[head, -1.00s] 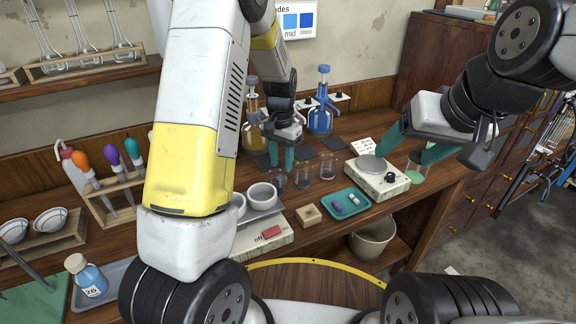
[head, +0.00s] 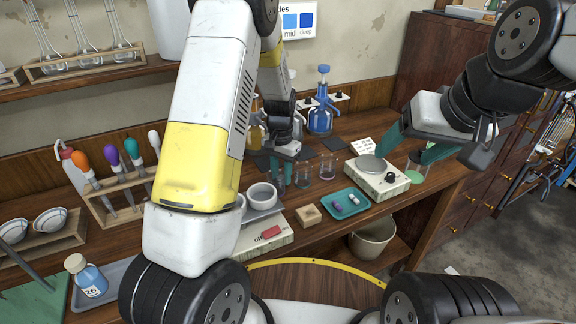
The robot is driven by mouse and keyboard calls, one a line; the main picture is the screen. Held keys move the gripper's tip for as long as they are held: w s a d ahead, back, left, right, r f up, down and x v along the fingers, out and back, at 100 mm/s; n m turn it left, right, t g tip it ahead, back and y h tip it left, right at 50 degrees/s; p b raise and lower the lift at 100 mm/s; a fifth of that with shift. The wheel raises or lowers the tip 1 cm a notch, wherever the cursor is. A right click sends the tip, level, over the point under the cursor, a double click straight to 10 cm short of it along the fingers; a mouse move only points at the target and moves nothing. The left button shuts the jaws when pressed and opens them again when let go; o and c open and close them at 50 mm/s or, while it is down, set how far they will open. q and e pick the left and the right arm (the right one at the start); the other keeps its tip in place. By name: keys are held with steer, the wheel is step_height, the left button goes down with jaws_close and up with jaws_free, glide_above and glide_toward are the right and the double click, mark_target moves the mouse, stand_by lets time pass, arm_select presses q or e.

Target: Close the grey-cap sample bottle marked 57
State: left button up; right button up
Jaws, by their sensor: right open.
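I do not see a bottle that I can read as 57. A blue bottle (head: 90,280) with a beige top and a label that looks like 26 stands at the lower left. A teal tray (head: 366,206) holds small purple and pale pieces (head: 353,199) that may be caps. My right gripper (head: 403,157) is open, its teal fingers apart above the right side of the bench. My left gripper (head: 283,168) points down near small glass beakers at the middle; its fingers are small and partly overlap, so its opening is unclear.
A white hotplate (head: 388,184) and a green-filled beaker (head: 416,169) are near my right gripper. A blue flask (head: 320,118) stands behind. A wooden block (head: 308,215) sits left of the tray. A dropper rack (head: 122,190) stands at left. My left arm hides part of the bench.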

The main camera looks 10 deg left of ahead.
arm_select(q)
jaws_close()
step_height(320, 180, up, 10)
stand_by(0.3)
